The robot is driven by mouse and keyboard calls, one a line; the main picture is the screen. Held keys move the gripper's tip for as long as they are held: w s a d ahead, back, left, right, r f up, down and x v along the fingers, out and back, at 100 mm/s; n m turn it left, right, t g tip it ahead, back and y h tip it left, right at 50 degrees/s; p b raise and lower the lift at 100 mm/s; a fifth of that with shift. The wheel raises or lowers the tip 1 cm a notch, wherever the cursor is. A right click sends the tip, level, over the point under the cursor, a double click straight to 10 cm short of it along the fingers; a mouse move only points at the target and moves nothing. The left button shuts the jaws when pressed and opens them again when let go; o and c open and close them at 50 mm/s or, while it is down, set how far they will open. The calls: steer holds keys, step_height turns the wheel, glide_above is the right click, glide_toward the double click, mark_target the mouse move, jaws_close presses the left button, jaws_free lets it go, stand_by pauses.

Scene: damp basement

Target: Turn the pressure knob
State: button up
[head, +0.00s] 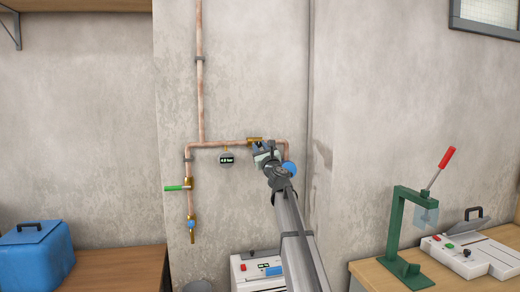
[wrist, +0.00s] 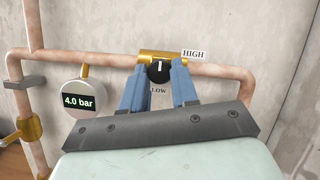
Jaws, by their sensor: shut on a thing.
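The pressure knob (wrist: 159,72) is a round black dial with a white mark pointing up, on a brass fitting (wrist: 165,56) in the copper pipe. A HIGH label (wrist: 193,54) is at its upper right and a LOW label (wrist: 158,90) below it. My gripper (wrist: 159,74) has its blue fingers on either side of the knob, shut on it. In the head view my gripper (head: 258,147) is at the wall just under the brass fitting (head: 254,140), and it hides the knob there. A round gauge (wrist: 84,100) left of the knob reads 4.0 bar.
A green-handled valve (head: 177,188) and a tap (head: 192,225) are on the pipe at lower left. A blue box (head: 35,255) is on the left bench. A green press (head: 400,230) stands on the right bench. The wall around the pipe is bare.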

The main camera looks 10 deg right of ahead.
jaws_close()
steer(key=shift+n, duration=0.3)
steer(key=n+y, duration=0.1)
steer(key=n, duration=0.2)
steer(key=n+g+y, duration=0.1)
steer(key=n, duration=0.2)
steer(key=shift+d+r+y, duration=0.1)
steer(key=shift+d+y, duration=0.1)
steer(key=shift+y, duration=0.2)
steer(key=n+g+y, duration=0.1)
steer(key=n, duration=0.2)
steer(key=n+g, duration=0.2)
steer(key=n, duration=0.2)
steer(key=shift+d+r+n+y, duration=0.1)
steer(key=shift+r+n+y, duration=0.1)
steer(key=shift+n+y, duration=0.15)
steer(key=n+g, duration=0.1)
steer(key=n, duration=0.1)
steer(key=n+g, duration=0.1)
steer(key=n, duration=0.2)
steer(key=shift+r, duration=0.2)
steer(key=n+g+h, duration=0.1)
steer(key=n+h, duration=0.1)
steer(key=n, duration=0.2)
steer(key=shift+r+n, duration=0.1)
steer(key=shift+n, duration=0.15)
steer(key=shift+g, duration=0.3)
